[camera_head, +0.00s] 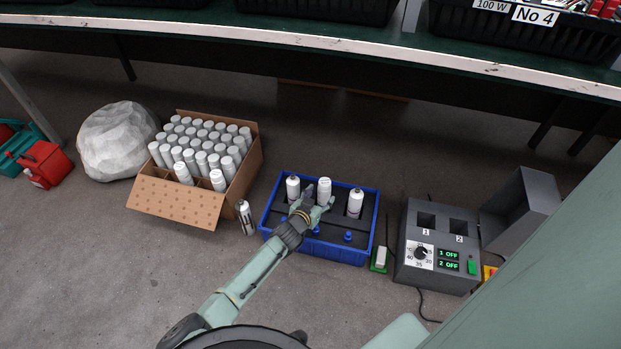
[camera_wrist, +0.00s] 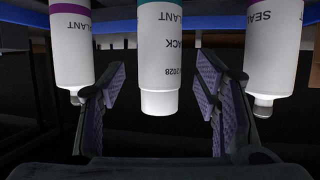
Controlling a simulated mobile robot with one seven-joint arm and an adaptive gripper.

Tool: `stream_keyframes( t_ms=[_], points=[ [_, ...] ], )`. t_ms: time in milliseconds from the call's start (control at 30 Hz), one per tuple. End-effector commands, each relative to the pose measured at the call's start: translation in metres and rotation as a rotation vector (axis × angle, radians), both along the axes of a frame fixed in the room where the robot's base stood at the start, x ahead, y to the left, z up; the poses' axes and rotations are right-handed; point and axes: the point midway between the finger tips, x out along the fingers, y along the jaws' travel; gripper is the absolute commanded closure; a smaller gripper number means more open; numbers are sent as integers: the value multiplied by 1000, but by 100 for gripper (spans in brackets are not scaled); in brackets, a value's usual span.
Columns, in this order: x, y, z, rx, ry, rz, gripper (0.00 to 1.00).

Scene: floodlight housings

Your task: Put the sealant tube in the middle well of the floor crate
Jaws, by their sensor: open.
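The blue floor crate (camera_head: 372,222) stands on the floor with three white tubes in a row. The sealant tube (camera_head: 324,188) is the middle one, upright between the left tube (camera_head: 293,188) and the right tube (camera_head: 355,203); its foot is hidden in the head view. In the wrist view the sealant tube (camera_wrist: 165,60) has a teal band and a wide white end; its neighbours have purple bands. My gripper (camera_head: 311,207) is open. In the wrist view its fingers (camera_wrist: 160,105) stand either side of the tube's end, with gaps on both sides.
A cardboard box (camera_head: 176,202) of many white tubes stands left of the crate. A grey and white canister (camera_head: 245,217) stands between them. A grey control box (camera_head: 432,270) and a small green-and-white item (camera_head: 380,259) are on the right. A bench edge (camera_head: 330,45) runs behind.

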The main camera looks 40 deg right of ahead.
Motion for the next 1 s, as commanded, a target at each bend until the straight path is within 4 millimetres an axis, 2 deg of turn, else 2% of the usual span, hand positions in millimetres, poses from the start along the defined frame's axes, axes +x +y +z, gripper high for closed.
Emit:
stream_keyframes(
  t_ms=[33, 200, 500, 800, 933, 1000],
  points=[
    [-2, 9, 8, -1, 0, 4, 43],
    [-16, 33, 19, -1, 0, 4, 43],
    [-36, 67, 33, 0, -1, 3, 43],
    [-43, 75, 36, 0, -1, 0, 43],
    [-42, 75, 36, 0, -2, 1, 43],
    [-36, 74, 45, -10, -15, 5, 43]
  ],
)
